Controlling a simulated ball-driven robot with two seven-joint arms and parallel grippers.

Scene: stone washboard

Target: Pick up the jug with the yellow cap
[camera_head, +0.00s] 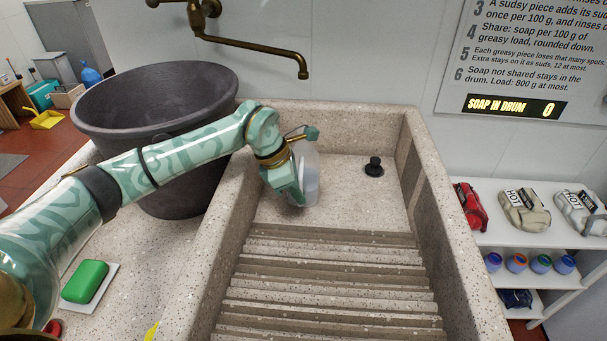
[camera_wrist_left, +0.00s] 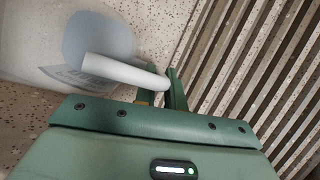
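A pale translucent jug (camera_head: 311,178) stands in the far part of the stone basin, partly behind my left gripper (camera_head: 299,194). Its cap is not visible, so I cannot tell the cap's colour. In the left wrist view the jug (camera_wrist_left: 98,35) is at the upper left, with its white handle (camera_wrist_left: 125,72) reaching to my left gripper's green fingers (camera_wrist_left: 172,88). The fingers are close together at the handle's end; I cannot tell whether they grip it. My right gripper is not in view.
The stone basin (camera_head: 187,291) has a ribbed washboard (camera_head: 330,290) in front and a black plug (camera_head: 373,167) at right. A dark tub (camera_head: 190,185) stands left, near green soap (camera_head: 85,281). A brass tap (camera_head: 262,45) hangs above. White shelves (camera_head: 530,239) stand at right.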

